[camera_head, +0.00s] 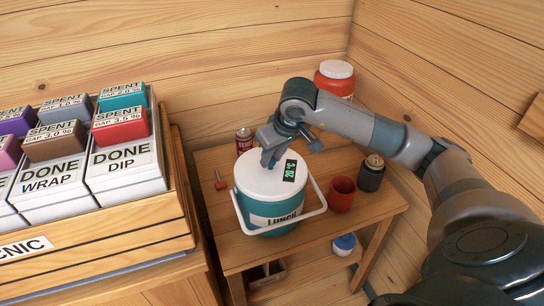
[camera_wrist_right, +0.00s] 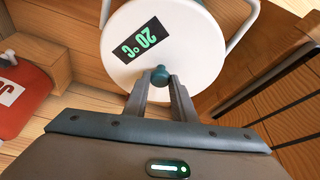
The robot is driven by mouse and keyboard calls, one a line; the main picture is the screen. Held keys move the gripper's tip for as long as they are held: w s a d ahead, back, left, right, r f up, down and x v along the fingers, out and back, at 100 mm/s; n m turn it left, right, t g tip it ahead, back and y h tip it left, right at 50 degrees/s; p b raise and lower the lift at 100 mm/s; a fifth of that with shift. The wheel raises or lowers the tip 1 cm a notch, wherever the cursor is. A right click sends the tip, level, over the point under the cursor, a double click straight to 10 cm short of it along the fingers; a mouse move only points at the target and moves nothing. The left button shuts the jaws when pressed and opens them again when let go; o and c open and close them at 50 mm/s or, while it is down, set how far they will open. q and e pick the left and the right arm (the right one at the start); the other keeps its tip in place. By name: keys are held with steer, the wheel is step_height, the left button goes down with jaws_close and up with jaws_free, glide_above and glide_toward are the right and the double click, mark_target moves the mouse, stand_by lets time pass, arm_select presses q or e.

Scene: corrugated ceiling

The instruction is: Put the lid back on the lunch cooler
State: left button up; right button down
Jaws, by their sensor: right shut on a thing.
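The lunch cooler (camera_head: 266,222) is a teal tub with a "LUNCH" label and a white carrying handle, standing on the small wooden table. The white round lid (camera_head: 262,182), with a "20 °C" display, is at the top of the cooler; I cannot tell whether it is fully seated. My right gripper (camera_head: 268,158) reaches down onto the lid's middle. In the right wrist view, its fingers are shut on the teal knob (camera_wrist_right: 160,75) of the lid (camera_wrist_right: 185,45). My left gripper is not in view.
On the table (camera_head: 230,244) stand a red cup (camera_head: 341,194) and a dark can (camera_head: 371,174) at the right, a red can (camera_head: 244,140) behind left, and a red jar (camera_head: 335,78) at the back. A wooden crate (camera_head: 120,245) of labelled boxes is at the left.

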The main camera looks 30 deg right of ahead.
steer(key=c, duration=0.9)
jaws_free()
steer(key=shift+r, duration=0.1)
steer(key=shift+r+p, duration=1.25)
steer(key=shift+r, duration=2.2)
jaws_close()
steer(key=shift+f+b, duration=1.4)
steer(key=shift+b, duration=0.05)
